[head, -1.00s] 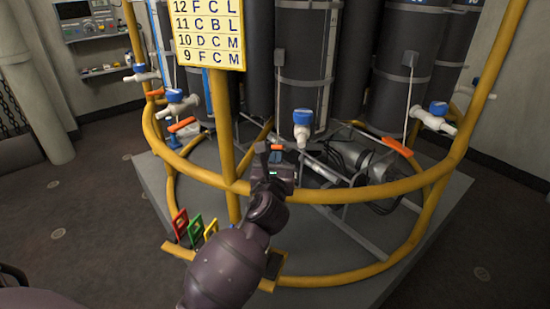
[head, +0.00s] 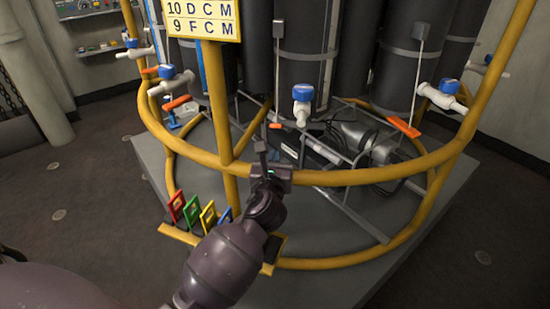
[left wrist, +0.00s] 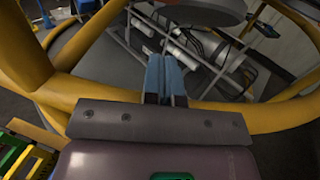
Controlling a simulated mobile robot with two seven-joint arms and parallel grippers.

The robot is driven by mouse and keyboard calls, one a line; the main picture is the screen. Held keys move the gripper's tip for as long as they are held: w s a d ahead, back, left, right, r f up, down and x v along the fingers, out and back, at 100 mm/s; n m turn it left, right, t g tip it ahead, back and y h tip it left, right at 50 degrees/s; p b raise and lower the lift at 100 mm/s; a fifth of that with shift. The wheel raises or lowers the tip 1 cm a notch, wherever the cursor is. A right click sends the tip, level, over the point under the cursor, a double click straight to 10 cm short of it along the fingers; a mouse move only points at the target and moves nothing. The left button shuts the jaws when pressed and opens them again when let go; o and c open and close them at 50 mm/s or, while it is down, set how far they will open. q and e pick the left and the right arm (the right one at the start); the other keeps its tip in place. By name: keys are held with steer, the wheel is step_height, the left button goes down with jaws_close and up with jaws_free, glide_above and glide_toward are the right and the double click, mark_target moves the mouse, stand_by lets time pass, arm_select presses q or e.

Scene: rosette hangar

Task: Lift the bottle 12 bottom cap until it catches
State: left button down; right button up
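Several dark bottles stand in a yellow-railed frame, and I see no number that marks bottle 12. The nearest dark bottle (head: 302,55) has a blue-and-white tap (head: 302,100) at its lower front. Its bottom cap cannot be made out clearly; an orange tab (head: 275,126) shows below and left of the tap. A grey round underside (left wrist: 205,12) shows at the top of the left wrist view. My left gripper (head: 261,148) is at the yellow rail, below and left of that tap. Its fingers (left wrist: 165,80) look closed together with nothing between them. My right gripper is out of view.
The yellow rail (head: 340,178) curves around the frame, close to my left gripper. A yellow post (head: 220,110) stands left of it. Grey struts and pipes (head: 370,145) fill the space under the bottles. A lettered board (head: 203,20) is above.

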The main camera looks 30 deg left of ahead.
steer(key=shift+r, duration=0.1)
arm_select(q)
steer(key=shift+p+v, duration=0.3)
steer(key=shift+v, duration=0.55)
steer(key=p+v, duration=0.2)
steer(key=v, duration=0.6)
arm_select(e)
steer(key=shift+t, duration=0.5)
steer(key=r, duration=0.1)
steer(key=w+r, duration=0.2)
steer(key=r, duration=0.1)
arm_select(q)
steer(key=shift+s, duration=0.15)
